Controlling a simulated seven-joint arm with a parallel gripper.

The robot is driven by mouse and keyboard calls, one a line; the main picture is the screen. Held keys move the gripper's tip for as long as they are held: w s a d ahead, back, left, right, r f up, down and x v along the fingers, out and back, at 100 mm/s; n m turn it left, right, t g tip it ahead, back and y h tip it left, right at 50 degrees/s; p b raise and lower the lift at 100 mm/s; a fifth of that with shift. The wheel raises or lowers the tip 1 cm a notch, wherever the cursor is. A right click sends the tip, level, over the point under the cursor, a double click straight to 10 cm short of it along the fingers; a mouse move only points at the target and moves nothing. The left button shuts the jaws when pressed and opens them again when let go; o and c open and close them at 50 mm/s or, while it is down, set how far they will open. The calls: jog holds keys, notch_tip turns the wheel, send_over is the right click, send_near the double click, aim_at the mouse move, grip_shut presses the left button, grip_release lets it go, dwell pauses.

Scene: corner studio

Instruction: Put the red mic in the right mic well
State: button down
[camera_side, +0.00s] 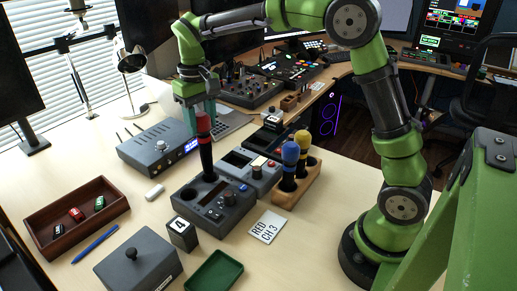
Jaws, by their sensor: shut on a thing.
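The red mic (204,124) has a red head and a dark body, and stands upright. My gripper (200,112) is shut on its head from above. The mic's lower end is at the back part of the dark grey console (232,213). I cannot tell whether that end is inside a well or just above it. A round open well (187,197) shows empty at the console's left. Any well under the mic is hidden by it.
A wooden stand (304,184) holds a blue mic (290,153) and a yellow mic (302,138) to the right. A lighter grey unit (262,184) stands behind the console. A "RED CH 3" card (266,228), a numbered block (182,234) and a green tray (214,286) are near the front.

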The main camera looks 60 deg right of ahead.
aim_at(204, 142)
jog(key=shift+f, duration=3.35)
jog(key=c, duration=0.8)
grip_release()
jog(key=shift+r, duration=5.5)
